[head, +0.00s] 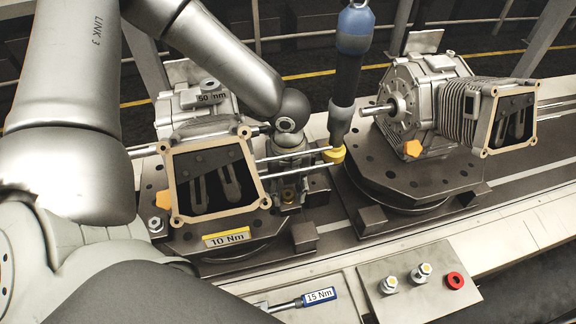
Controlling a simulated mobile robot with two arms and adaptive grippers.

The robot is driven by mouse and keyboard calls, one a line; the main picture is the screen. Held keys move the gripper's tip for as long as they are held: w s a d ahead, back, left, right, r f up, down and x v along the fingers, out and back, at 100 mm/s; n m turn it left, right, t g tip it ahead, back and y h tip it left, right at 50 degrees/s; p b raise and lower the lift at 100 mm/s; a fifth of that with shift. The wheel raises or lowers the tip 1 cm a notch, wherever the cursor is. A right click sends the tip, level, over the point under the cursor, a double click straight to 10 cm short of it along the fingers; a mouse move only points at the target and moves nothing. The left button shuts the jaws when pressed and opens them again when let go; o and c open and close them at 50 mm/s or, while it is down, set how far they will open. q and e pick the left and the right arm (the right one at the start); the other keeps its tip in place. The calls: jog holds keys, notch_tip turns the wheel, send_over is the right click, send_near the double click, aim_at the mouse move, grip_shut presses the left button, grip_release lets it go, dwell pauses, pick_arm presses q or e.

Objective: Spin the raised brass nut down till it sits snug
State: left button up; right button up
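A yellow rounded piece (333,156) sits at the right ends of two thin rods beside the left gearbox, just under a hanging tool. I cannot tell whether it is the brass nut or the tool's tip. Orange hexagonal pieces show at the left gearbox (162,199) and the right gearbox (412,148). My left gripper (291,196) points down between the two gearboxes, left of the yellow piece. Its fingers are dark, small and partly hidden behind the rods, so their opening is unclear. My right gripper is out of view.
The left gearbox (214,181) and right gearbox (418,95) stand on dark round fixtures on the conveyor. The blue-topped tool (349,75) hangs between them. In front are a blue-handled driver (318,298) marked 15 Nm and a panel (388,311) with a red ring (454,280).

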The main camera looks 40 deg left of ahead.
pick_arm(q)
jog(key=n+b, duration=0.1)
jog(key=n, duration=0.2)
jog(key=shift+f, duration=0.1)
jog(key=n, duration=0.3)
jog(key=shift+b, duration=0.4)
jog(key=shift+r+m+p, duration=0.3)
jog(key=shift+m+p, duration=0.1)
jog(key=shift+p, duration=0.1)
jog(key=shift+r+m+p, duration=0.1)
jog(key=shift+m+p, duration=1)
jog(key=shift+m, duration=0.1)
jog(key=shift+m+p, duration=0.55)
jog(key=shift+m, duration=0.55)
jog(key=shift+f+m, duration=0.3)
